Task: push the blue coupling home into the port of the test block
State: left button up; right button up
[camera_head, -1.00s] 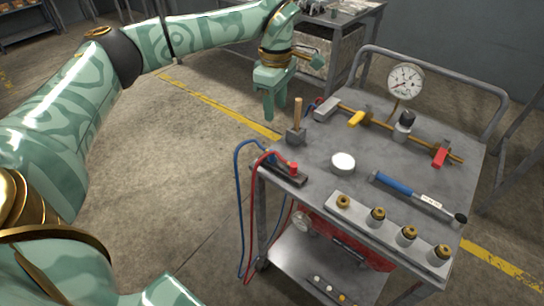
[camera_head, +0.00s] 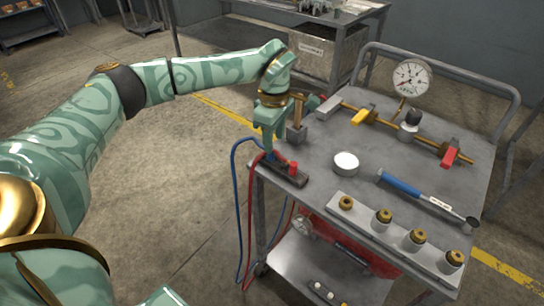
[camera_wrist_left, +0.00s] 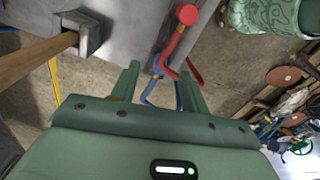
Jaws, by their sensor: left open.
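The test block (camera_head: 285,178) is a dark, low bar at the left edge of the cart top. A red coupling (camera_head: 293,169) stands on it with a red hose. The blue coupling (camera_wrist_left: 158,66), with its blue hose, shows in the left wrist view between the fingertips, apart from them as far as I can tell. In the head view my left fingers largely hide it. My left gripper (camera_head: 271,150) is open, pointing down over the blue coupling's end of the block. It also shows in the left wrist view (camera_wrist_left: 159,72). How deep the coupling sits is unclear.
A wooden-handled hammer (camera_head: 297,130) stands close beside the left gripper. A white round lid (camera_head: 345,163), a blue-handled tool (camera_head: 402,185) and a fittings rail (camera_head: 378,228) lie to the right. A pipe with valves and a gauge (camera_head: 411,78) is behind.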

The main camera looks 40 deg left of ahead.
aim_at(271, 156)
pick_arm(q)
jog(key=f+b, duration=0.1)
jog(key=f, duration=0.2)
jog(key=a+f+b, duration=0.1)
jog(key=f, duration=0.1)
jog(key=shift+s+f+b, duration=0.2)
jog(key=shift+b, duration=0.15)
jog(key=shift+r, duration=0.15)
jog(key=shift+c, duration=0.4)
grip_shut()
